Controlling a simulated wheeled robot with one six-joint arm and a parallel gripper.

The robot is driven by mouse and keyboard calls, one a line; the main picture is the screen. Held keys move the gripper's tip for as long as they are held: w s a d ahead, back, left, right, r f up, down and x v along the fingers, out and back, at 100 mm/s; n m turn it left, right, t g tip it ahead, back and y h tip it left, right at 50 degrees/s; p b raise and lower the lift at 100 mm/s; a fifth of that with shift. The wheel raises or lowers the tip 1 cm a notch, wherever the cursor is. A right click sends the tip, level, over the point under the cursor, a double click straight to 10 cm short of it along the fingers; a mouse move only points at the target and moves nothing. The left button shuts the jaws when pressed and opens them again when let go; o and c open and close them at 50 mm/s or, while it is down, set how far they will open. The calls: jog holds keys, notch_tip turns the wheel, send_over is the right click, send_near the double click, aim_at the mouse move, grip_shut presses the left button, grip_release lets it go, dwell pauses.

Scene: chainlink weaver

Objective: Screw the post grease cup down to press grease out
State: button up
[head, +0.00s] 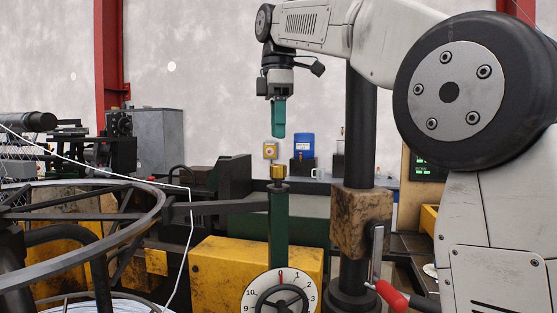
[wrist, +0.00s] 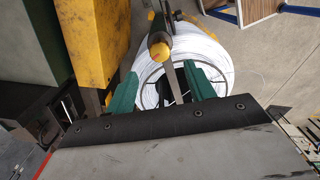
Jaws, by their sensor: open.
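The grease cup (head: 278,171) is a small brass-coloured cap on top of the dark green post (head: 279,228), upright in the middle of the head view. In the wrist view the cup (wrist: 159,48) shows as a yellow-brown knob just beyond the fingertips. My gripper (head: 279,136) points down above the cup, with a clear gap between them. In the wrist view my gripper (wrist: 160,76) shows its two teal fingers spread apart with nothing between them. The cup's threads are too small to make out.
A numbered dial with a handwheel (head: 280,293) sits low in front of the post. A large ring-shaped reel frame (head: 150,228) stands at left. A yellow machine housing (head: 225,262) is behind the post. A dark column (head: 358,130) rises at right. A white wire coil (wrist: 215,65) lies below.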

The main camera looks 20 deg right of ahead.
aim_at(278, 171)
notch_tip(278, 171, down, 7)
jog(key=shift+f, duration=0.2)
dwell(0.3)
jog(key=c, duration=1)
